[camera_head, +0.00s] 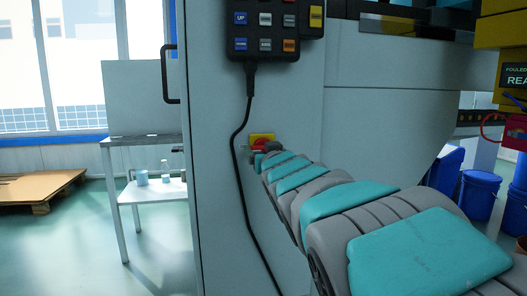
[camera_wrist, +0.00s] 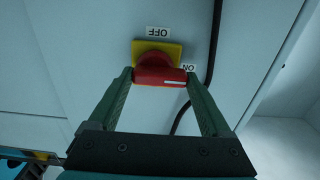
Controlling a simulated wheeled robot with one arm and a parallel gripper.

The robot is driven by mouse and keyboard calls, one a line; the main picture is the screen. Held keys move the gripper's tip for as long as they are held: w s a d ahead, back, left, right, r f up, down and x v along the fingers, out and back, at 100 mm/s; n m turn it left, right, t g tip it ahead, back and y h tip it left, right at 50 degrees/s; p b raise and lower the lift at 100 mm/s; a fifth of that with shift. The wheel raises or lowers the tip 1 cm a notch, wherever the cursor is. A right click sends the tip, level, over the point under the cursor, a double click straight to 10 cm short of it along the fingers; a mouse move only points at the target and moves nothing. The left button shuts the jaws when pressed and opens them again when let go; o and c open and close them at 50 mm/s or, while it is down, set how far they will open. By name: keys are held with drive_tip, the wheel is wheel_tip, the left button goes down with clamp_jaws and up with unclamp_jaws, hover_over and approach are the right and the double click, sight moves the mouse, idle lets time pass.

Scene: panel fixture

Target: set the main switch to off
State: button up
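The main switch is a red rotary handle (camera_wrist: 158,74) on a yellow square plate (camera_wrist: 173,49), set in a grey panel. In the wrist view it appears upside down, with an OFF label above the plate and an ON label to its right. The handle lies crosswise, its white mark at the end near ON. My gripper (camera_wrist: 160,78) has one green finger at each end of the handle, with no clear gap, so it appears shut on it. In the head view the yellow plate (camera_head: 262,137) shows, and my arm's end partly hides the red handle.
A button pendant (camera_head: 264,30) hangs above the switch, and its black cable (camera_head: 235,150) runs down just left of it. A door handle (camera_head: 167,74) sticks out at the cabinet's left edge. A table (camera_head: 150,190) stands left; blue buckets (camera_head: 478,194) stand right.

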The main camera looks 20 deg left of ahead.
drive_tip(key=c, duration=0.8)
drive_tip(key=shift+n, duration=0.5)
drive_tip(key=shift+w+d+f+n+p, duration=0.15)
drive_tip(key=shift+n+p, duration=0.2)
drive_tip(key=shift+n, duration=2.45)
drive_tip(key=shift+s+f+n+p, duration=0.1)
drive_tip(key=shift+f+n+p, duration=0.2)
drive_tip(key=shift+n, duration=2.5)
drive_tip(key=shift+w+d+f+n+p, duration=0.1)
drive_tip(key=shift+n+p, duration=0.3)
drive_tip(key=shift+n, duration=2.7)
drive_tip(key=o, duration=1.2)
